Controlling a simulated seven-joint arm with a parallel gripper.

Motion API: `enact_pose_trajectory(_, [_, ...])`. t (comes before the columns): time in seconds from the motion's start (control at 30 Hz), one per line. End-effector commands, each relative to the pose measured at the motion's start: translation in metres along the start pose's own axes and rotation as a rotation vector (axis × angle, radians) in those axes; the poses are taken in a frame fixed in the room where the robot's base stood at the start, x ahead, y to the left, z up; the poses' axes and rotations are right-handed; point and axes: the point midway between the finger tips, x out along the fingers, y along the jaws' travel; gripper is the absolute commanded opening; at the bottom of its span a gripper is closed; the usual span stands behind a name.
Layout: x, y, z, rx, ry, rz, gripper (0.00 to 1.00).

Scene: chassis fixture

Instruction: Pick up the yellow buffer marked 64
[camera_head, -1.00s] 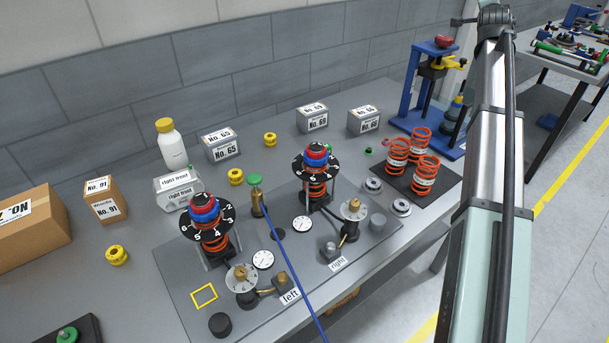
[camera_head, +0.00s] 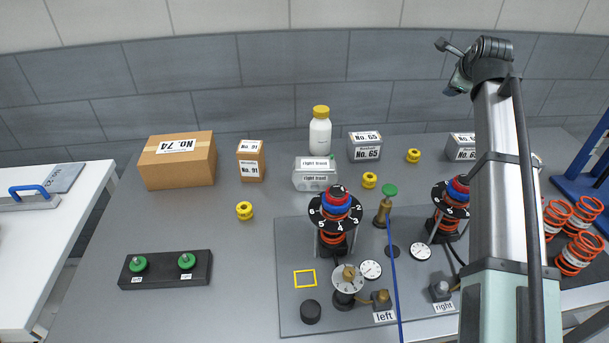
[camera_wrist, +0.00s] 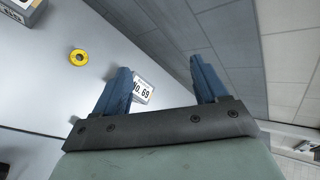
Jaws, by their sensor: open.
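Three yellow buffers show in the head view: one at the left (camera_head: 244,210), one in the middle (camera_head: 369,180), and one at the back right (camera_head: 413,156). Their markings are too small to read, so I cannot tell which is marked 64. A yellow buffer (camera_wrist: 79,57) also lies on the table at the upper left of the wrist view. My gripper (camera_wrist: 160,80) is open, with two blue fingers apart and no object held. A box labelled No. 69 (camera_wrist: 143,90) shows beyond the fingers, partly hidden by the left one. I cannot make out my gripper in the head view.
The fixture plate (camera_head: 291,240) carries two orange spring units, dials and a blue cable. Behind it stand a white bottle (camera_head: 320,136), a right front box (camera_head: 315,180) and a No. 65 box (camera_head: 365,146). Boxes No. 91 (camera_head: 251,162) and No. 74 (camera_head: 179,165) stand left.

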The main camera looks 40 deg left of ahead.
Motion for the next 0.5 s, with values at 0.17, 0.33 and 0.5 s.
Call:
enact_pose_trajectory(0.17, [-0.005,0.079,0.088,0.032,-0.082,0.17,0.73])
enact_pose_trajectory(0.33, [-0.022,0.152,0.159,0.054,-0.136,0.333,0.73])
enact_pose_trajectory(0.5, [-0.05,0.227,0.222,0.058,-0.169,0.502,0.73])
